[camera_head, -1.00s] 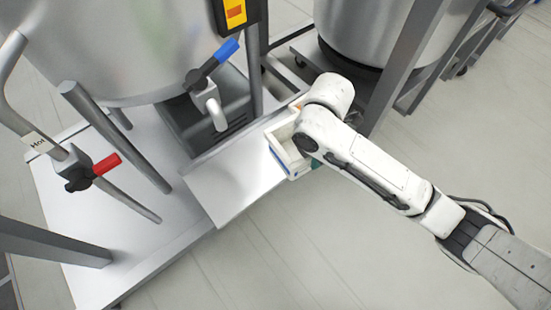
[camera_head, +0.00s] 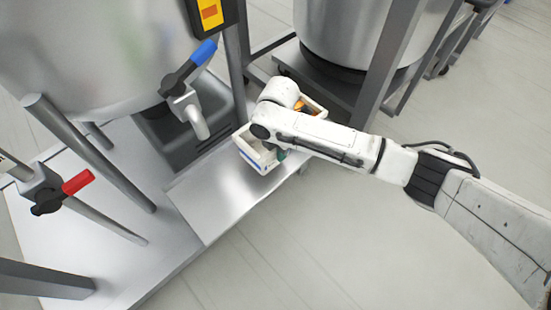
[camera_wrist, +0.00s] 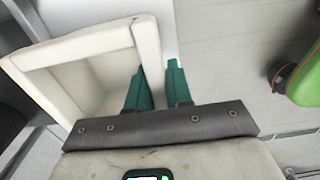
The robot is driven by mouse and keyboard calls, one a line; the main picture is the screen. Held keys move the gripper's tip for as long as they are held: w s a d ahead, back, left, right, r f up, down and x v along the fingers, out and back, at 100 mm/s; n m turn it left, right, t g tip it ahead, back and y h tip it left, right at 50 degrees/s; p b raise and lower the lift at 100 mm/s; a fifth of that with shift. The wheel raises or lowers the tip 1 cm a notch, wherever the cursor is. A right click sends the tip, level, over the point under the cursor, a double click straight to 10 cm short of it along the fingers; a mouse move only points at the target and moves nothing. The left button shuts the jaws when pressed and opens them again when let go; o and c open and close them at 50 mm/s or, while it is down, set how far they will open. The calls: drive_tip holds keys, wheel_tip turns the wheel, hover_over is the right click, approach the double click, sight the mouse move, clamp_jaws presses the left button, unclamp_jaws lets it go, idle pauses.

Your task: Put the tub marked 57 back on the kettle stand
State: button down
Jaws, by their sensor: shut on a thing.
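The tub (camera_head: 252,153) is an open white box with a blue strip on its front side; I cannot read a number on it. In the head view it is at the right rear part of the bare metal plate of the kettle stand (camera_head: 213,207). I cannot tell whether it touches the plate. My gripper (camera_wrist: 158,82) is shut on one wall of the tub, a green finger on each side. In the wrist view the tub (camera_wrist: 92,45) fills the left, and its visible inside looks empty. My arm hides part of the tub in the head view.
The big kettle (camera_head: 100,50) stands behind the plate, with a blue-handled tap (camera_head: 187,85) close left of the tub. A red-handled valve (camera_head: 62,190) is at left. A second vessel (camera_head: 370,30) stands behind my arm. Open floor (camera_head: 330,240) lies in front.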

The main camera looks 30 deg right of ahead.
drive_tip(key=shift+w+f, duration=0.65)
drive_tip(key=shift+f, duration=0.15)
drive_tip(key=shift+f+b, duration=0.7)
drive_tip(key=shift+f, duration=0.8)
drive_tip(key=shift+f, duration=0.25)
drive_tip(key=c, duration=1)
unclamp_jaws()
drive_tip(key=shift+c, duration=0.2)
drive_tip(key=shift+r, duration=0.1)
wheel_tip(320, 180, up, 12)
drive_tip(key=p, duration=0.3)
drive_tip(key=shift+r, duration=0.15)
drive_tip(key=shift+a, duration=0.15)
